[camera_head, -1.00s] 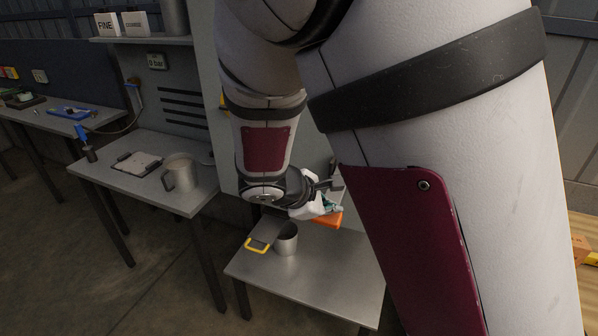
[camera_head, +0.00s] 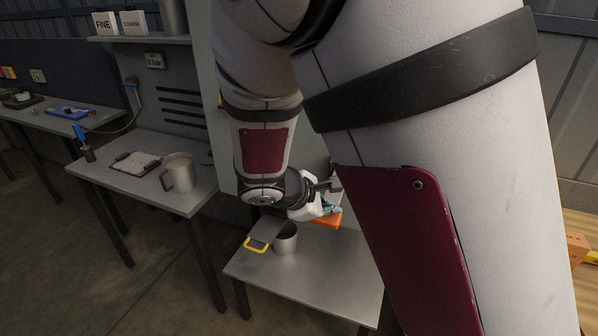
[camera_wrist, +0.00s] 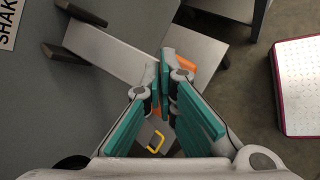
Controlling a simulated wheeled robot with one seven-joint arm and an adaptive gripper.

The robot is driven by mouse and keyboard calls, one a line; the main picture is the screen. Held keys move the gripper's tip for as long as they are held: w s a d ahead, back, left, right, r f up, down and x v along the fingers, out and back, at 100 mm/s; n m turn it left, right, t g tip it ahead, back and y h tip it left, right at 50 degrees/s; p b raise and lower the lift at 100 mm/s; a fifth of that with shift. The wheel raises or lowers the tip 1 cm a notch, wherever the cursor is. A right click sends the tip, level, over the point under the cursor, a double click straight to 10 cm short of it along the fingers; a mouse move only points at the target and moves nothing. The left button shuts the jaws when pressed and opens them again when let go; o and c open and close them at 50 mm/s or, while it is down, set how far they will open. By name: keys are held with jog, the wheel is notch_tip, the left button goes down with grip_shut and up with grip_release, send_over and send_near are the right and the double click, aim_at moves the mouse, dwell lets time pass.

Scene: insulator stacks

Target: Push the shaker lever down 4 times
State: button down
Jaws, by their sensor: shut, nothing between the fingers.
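An orange piece (camera_head: 327,221), which looks like the shaker lever's end, sits at the grey panel above the low metal table (camera_head: 325,276). My gripper (camera_head: 329,207) is just above it in the head view, with teal fingers mostly hidden by the wrist. In the wrist view my gripper (camera_wrist: 164,75) is shut and empty. The orange piece (camera_wrist: 187,64) shows partly behind its fingertips there. I cannot tell whether they touch. A sign reading "SHAK" (camera_wrist: 8,22) is on the grey panel. The rest of the lever is hidden.
A metal cup (camera_head: 286,239) and a yellow handle (camera_head: 256,245) are at the low table, below and left of my gripper. A larger table (camera_head: 140,185) with a metal jug (camera_head: 180,173) stands to the left. The grey panel (camera_wrist: 75,95) is close beside my gripper.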

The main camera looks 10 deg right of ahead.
jog(key=shift+r+p, duration=1.85)
jog(key=shift+r, duration=1.2)
jog(key=shift+r+p, duration=1.1)
jog(key=shift+r, duration=1.4)
jog(key=shift+w, duration=0.1)
